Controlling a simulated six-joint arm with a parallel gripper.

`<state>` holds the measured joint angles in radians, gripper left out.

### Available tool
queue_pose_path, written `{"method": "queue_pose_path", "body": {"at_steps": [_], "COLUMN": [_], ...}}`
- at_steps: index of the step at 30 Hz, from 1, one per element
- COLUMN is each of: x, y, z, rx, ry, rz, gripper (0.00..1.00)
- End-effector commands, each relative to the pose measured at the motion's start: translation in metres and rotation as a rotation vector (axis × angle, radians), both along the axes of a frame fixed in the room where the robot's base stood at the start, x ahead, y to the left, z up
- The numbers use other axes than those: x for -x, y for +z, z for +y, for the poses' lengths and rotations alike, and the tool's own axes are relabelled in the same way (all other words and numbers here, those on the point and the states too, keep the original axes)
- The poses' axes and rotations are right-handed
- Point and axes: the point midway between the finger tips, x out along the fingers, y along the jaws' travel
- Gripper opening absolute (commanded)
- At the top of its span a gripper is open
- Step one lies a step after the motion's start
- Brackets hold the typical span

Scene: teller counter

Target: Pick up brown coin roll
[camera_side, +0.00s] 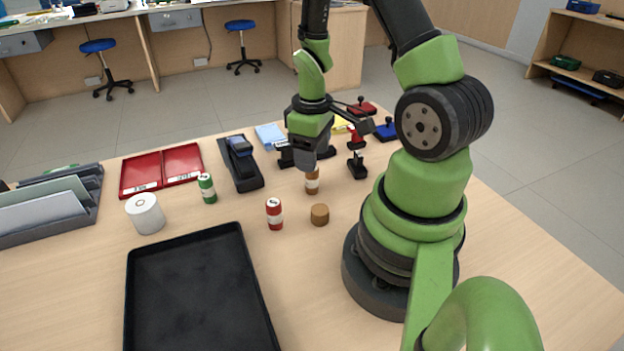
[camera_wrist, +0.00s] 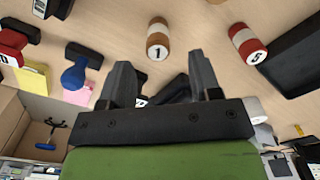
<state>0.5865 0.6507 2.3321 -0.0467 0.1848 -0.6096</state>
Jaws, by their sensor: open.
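The brown coin roll (camera_side: 312,184) stands upright on the counter, with a white band around it. In the side view its top is close under my gripper (camera_side: 309,162); I cannot tell the exact gap. In the wrist view the roll (camera_wrist: 158,37) shows a white end marked 1, beyond the fingertips and roughly centred between them. My gripper (camera_wrist: 160,68) is open, with nothing between its two dark fingers.
A red coin roll (camera_side: 275,214) and a short brown cylinder (camera_side: 320,215) stand nearby. A green roll (camera_side: 207,188), white paper roll (camera_side: 146,214), card terminal (camera_side: 241,163), red tray (camera_side: 161,170) and black tray (camera_side: 198,300) lie left. Stamps (camera_side: 357,160) stand behind right.

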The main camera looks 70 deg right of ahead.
Motion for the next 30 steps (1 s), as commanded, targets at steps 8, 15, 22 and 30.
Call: {"method": "queue_pose_path", "body": {"at_steps": [8,15,22,30], "x": [0.0,0.001,0.001,0.0], "y": [-0.019,-0.05,-0.066,-0.066], "z": [0.0,-0.003,-0.002,-0.003], "rx": [-0.001,-0.002,-0.002,-0.001], "ry": [-0.002,-0.002,-0.002,-0.002], "rz": [0.001,0.003,0.0,-0.001], "gripper": [0.57,0.57,0.57,0.44]}}
